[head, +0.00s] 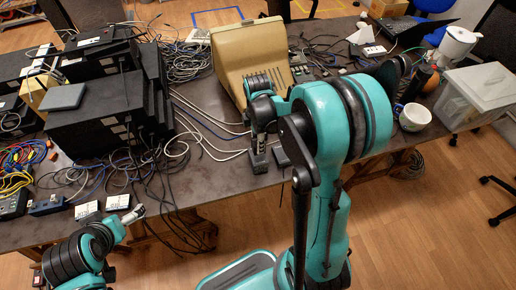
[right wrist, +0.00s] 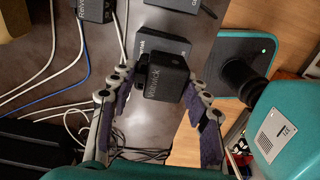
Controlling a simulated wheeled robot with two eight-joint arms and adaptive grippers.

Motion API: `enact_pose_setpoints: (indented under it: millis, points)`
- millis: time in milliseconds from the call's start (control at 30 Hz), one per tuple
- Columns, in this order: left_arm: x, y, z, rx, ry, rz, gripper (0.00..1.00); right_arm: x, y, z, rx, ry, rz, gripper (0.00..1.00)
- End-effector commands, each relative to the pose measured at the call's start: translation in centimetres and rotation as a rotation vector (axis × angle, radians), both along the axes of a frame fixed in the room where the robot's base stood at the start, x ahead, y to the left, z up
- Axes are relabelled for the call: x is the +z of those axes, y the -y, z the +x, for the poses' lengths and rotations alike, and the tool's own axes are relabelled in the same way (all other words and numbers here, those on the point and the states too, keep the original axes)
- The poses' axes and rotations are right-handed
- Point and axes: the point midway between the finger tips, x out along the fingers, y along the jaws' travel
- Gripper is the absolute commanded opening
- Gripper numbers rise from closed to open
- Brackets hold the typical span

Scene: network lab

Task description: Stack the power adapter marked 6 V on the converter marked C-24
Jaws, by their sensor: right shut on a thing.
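My right gripper (right wrist: 158,92) is shut on a black box-shaped adapter (right wrist: 168,77), whose side label reads like "Renwick". In the head view my right gripper (head: 262,128) hangs near the table's front edge, below the beige terminal. A flat black box (right wrist: 160,45) lies just beyond the held adapter in the wrist view, partly covered by it. More black boxes lie at the upper edge: one with a cable (right wrist: 94,9) and one flat (right wrist: 194,4). The 6 V and C-24 markings are not legible. My left gripper (head: 137,213) is at the lower left; its opening is unclear.
The beige terminal (head: 250,52) stands behind the right gripper. Stacked black equipment (head: 100,110) fills the left, with loose cables (head: 190,120) between. Small white-topped boxes (head: 88,211) lie at the front left.

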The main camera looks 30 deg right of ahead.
Motion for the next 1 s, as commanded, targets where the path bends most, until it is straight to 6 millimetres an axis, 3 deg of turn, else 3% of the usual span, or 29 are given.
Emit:
enact_pose_setpoints:
  millis: [233, 633, 667, 733, 1000]
  points:
    - [-1.8, 0.0, 0.0, 0.000, 0.000, 0.000, 0.98, -3.7, 0.0, 0.0, 0.000, 0.000, 0.000, 0.14]
    - [-2.1, 0.0, 0.0, 0.000, 0.000, 0.000, 0.98, -4.2, 0.0, -0.1, 0.000, 0.000, 0.000, 0.14]
    - [-2.1, 0.0, 0.0, 0.000, 0.000, 0.000, 0.98, -4.2, 0.0, -0.1, 0.000, 0.000, 0.000, 0.50]
    - [-2.0, 0.0, 0.0, 0.000, 0.000, 0.000, 0.98, -4.1, 0.0, -0.1, 0.000, 0.000, 0.000, 0.68]
    - [-2.0, 0.0, 0.0, 0.000, 0.000, 0.000, 0.98, -4.0, 0.0, -0.1, 0.000, 0.000, 0.000, 0.68]
